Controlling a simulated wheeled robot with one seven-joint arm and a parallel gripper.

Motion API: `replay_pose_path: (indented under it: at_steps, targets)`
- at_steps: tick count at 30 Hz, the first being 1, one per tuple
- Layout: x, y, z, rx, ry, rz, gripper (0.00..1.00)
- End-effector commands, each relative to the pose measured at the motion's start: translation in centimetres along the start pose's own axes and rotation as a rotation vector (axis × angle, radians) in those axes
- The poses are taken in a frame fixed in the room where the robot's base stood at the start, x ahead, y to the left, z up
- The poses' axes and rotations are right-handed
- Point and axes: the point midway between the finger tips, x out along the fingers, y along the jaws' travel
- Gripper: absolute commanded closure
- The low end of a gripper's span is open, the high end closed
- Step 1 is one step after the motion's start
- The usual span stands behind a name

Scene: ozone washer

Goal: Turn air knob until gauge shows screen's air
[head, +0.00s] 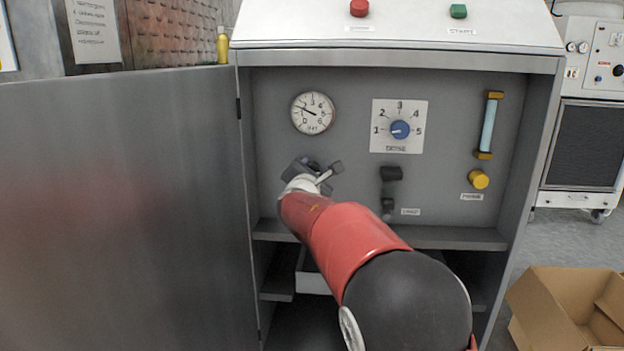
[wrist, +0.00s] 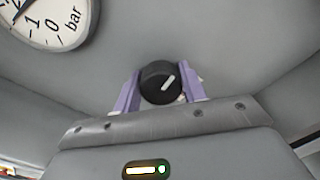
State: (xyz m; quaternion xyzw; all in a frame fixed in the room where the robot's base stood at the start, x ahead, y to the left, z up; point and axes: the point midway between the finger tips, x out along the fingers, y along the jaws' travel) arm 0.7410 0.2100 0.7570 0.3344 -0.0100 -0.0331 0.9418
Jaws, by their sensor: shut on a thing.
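The air gauge (head: 313,113), a round white dial marked "bar", is on the cabinet's back panel at upper left. Its dark needle points to the left and slightly up. Part of it also shows at the upper left of the wrist view (wrist: 45,22). In the head view, my gripper (head: 313,172) is just below the gauge and mostly covers the knob.
The open door (head: 130,200) fills the left. A cardboard box (head: 565,305) is at lower right. No screen reading is visible.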

Motion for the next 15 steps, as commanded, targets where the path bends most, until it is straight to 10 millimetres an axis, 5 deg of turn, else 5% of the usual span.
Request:
replay_pose_path:
  at_steps: [7, 8, 12, 15]
  targets:
    - [0.01, -0.10, -0.06, 0.004, 0.002, -0.003, 0.81]
    - [0.01, -0.11, -0.06, 0.003, 0.002, -0.003, 0.56]
    - [0.01, -0.08, -0.05, 0.003, 0.001, -0.002, 0.38]
    - [0.01, -0.07, -0.04, 0.003, 0.001, -0.002, 0.38]
